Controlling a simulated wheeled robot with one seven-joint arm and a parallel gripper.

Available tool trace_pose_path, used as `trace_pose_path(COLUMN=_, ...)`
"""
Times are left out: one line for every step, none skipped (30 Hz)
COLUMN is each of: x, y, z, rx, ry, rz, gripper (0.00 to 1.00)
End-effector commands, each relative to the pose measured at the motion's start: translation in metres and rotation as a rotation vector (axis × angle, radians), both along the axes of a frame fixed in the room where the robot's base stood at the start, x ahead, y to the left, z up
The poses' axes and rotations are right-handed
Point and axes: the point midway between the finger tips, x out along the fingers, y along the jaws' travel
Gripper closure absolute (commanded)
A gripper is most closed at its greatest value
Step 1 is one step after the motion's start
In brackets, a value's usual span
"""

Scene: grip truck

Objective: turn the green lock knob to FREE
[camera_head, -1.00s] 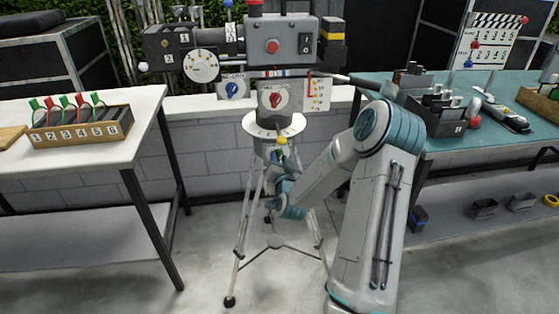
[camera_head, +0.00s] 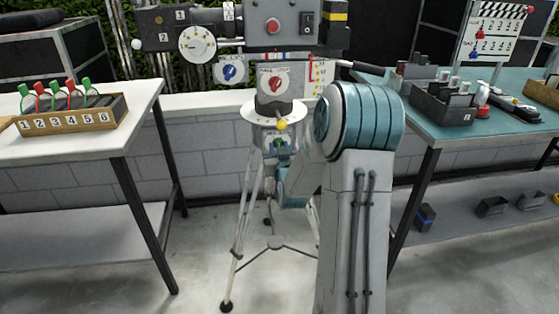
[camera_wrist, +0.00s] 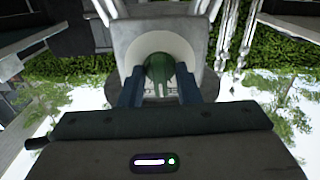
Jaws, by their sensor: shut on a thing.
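The green lock knob (camera_wrist: 158,68) shows in the wrist view, in front of a pale round disc (camera_wrist: 182,44) on a grey block. My gripper (camera_wrist: 160,90) has one finger on each side of the knob and is shut on it. In the head view my gripper (camera_head: 281,146) is at the grey block under the tripod head, below the yellow ball, and is small and partly hidden by my arm. I cannot read any FREE mark or tell which way the knob points.
The camera rig (camera_head: 275,35) stands on a tripod (camera_head: 237,235), with a red knob (camera_head: 275,83) and a blue knob (camera_head: 229,72) on its front. A white table (camera_head: 130,135) stands left and a teal-topped table (camera_head: 440,138) right. A low block wall runs behind.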

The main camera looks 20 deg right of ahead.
Motion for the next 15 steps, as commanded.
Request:
trace_pose_path(x=0.0001, y=0.0012, z=-0.0065, rx=-0.044, ry=0.009, rz=0.002, gripper=0.93)
trace_pose_path(x=0.0003, y=0.0018, z=-0.0066, rx=-0.069, ry=0.016, rz=0.003, gripper=0.93)
trace_pose_path(x=0.0, y=0.0011, z=-0.0064, rx=-0.105, ry=0.027, rz=0.001, gripper=0.93)
trace_pose_path(x=0.0003, y=0.0016, z=-0.0063, rx=-0.13, ry=0.033, rz=0.002, gripper=0.93)
trace_pose_path(x=0.0001, y=0.0012, z=-0.0063, rx=-0.154, ry=0.041, rz=0.001, gripper=0.93)
trace_pose_path(x=0.0002, y=0.0013, z=-0.0058, rx=-0.186, ry=0.051, rz=0.002, gripper=0.93)
trace_pose_path(x=0.0002, y=0.0012, z=-0.0058, rx=-0.208, ry=0.057, rz=0.001, gripper=0.93)
trace_pose_path(x=0.0001, y=0.0011, z=-0.0056, rx=-0.23, ry=0.064, rz=0.001, gripper=0.93)
trace_pose_path(x=0.0001, y=0.0011, z=-0.0051, rx=-0.259, ry=0.073, rz=0.001, gripper=0.93)
trace_pose_path(x=0.0002, y=0.001, z=-0.005, rx=-0.278, ry=0.078, rz=0.001, gripper=0.93)
trace_pose_path(x=0.0002, y=0.001, z=-0.005, rx=-0.298, ry=0.084, rz=0.001, gripper=0.93)
trace_pose_path(x=0.0, y=0.0007, z=-0.0045, rx=-0.321, ry=0.092, rz=0.001, gripper=0.93)
trace_pose_path(x=0.0, y=0.0007, z=-0.0041, rx=-0.339, ry=0.096, rz=0.001, gripper=0.93)
trace_pose_path(x=0.0001, y=0.0009, z=-0.004, rx=-0.354, ry=0.101, rz=0.001, gripper=0.93)
trace_pose_path(x=0.0, y=0.0006, z=-0.0041, rx=-0.373, ry=0.107, rz=0.001, gripper=0.93)
